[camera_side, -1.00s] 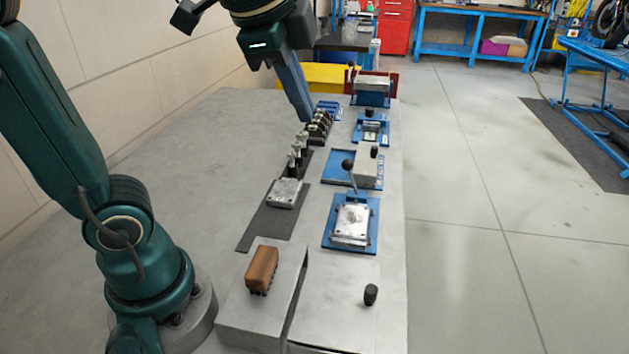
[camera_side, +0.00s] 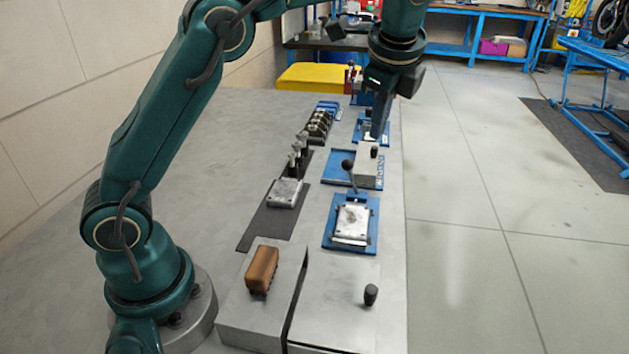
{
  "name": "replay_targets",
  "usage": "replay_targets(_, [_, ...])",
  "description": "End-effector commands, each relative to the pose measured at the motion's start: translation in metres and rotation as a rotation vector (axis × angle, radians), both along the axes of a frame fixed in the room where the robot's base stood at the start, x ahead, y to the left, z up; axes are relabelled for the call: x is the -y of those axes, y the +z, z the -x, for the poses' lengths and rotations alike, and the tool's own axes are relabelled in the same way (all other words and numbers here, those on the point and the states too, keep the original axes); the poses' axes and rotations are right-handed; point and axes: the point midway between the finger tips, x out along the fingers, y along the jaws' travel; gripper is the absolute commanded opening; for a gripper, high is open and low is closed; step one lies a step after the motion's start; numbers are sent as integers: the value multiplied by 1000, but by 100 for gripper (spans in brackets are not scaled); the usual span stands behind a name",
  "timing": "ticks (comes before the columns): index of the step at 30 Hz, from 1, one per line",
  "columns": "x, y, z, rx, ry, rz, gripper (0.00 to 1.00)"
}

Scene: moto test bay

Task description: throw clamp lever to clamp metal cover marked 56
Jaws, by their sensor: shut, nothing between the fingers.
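A silvery metal cover (camera_side: 351,224) lies on a blue fixture (camera_side: 329,237) at the middle right of the bench. Its marking is too small to read. A lever with a black ball knob (camera_side: 348,165) stands at the far end of that fixture, leaning slightly away from the cover. My gripper (camera_side: 377,135) is shut and empty, pointing down over a smaller blue fixture (camera_side: 358,130) farther back. It is apart from the ball-knob lever and partly hides the small fixture. Whether the fingertips touch anything there I cannot tell.
A grey block with a black knob (camera_side: 369,166) stands on a blue plate between my gripper and the lever. Another metal cover (camera_side: 285,193) lies on a dark mat (camera_side: 262,224). A brown part (camera_side: 262,270) sits on the front block.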

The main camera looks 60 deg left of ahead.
Motion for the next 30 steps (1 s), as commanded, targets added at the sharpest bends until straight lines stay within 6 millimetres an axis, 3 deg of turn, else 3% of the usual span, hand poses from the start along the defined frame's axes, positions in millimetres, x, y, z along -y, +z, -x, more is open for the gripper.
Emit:
replay_targets(13, [-28,-80,-18,-5,3,0,0])
replay_targets(21, [-57,-95,-15,0,3,1,0])
replay_targets(30, [-61,-97,-15,2,0,2,0])
